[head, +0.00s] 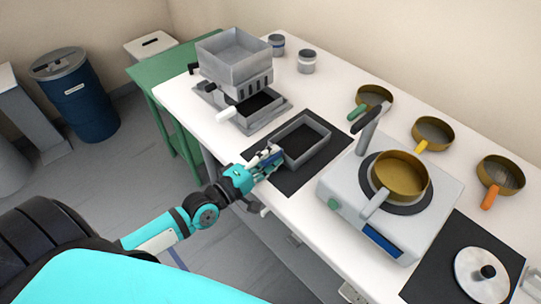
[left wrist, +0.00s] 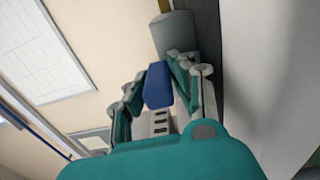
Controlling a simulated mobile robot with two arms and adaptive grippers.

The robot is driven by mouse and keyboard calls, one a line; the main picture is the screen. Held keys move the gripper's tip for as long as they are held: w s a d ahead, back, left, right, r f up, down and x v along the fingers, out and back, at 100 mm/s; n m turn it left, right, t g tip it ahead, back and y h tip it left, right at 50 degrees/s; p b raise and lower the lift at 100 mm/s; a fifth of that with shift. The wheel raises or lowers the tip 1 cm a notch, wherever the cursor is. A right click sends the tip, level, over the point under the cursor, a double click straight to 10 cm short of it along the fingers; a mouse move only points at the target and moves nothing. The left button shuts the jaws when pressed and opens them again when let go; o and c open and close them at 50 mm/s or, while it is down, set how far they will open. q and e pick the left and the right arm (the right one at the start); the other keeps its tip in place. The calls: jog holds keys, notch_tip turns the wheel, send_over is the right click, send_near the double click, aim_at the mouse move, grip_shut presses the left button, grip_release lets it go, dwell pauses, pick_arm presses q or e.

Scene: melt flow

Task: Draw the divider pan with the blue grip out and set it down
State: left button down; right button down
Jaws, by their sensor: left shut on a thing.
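The grey rectangular divider pan (head: 322,126) is over the dark mat at the middle of the white table, outside the divider. I cannot tell whether its base touches the mat. My left gripper (head: 267,158) is shut on the pan's grip at its near-left side. In the left wrist view the blue grip (left wrist: 158,85) sits between the fingers of my left gripper (left wrist: 157,88). The grey divider (head: 234,62) stands at the back left, with another dark pan (head: 256,107) with a white grip low in it. My right gripper is not in view.
A hot plate (head: 410,236) with a brass pan (head: 401,172) stands right of the mat (head: 283,183). Several brass pans line the wall side. Two grey cups (head: 307,62) stand behind the divider. A round lid (head: 481,277) lies on another dark mat at lower right.

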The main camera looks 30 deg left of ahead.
pick_arm(q)
jog(key=c, duration=1)
grip_release()
jog(key=shift+f, duration=0.1)
jog(key=shift+c, duration=0.2)
jog(key=shift+s+f, duration=0.15)
jog(key=shift+s, duration=0.1)
jog(key=v, duration=0.6)
jog(key=shift+v, duration=0.8)
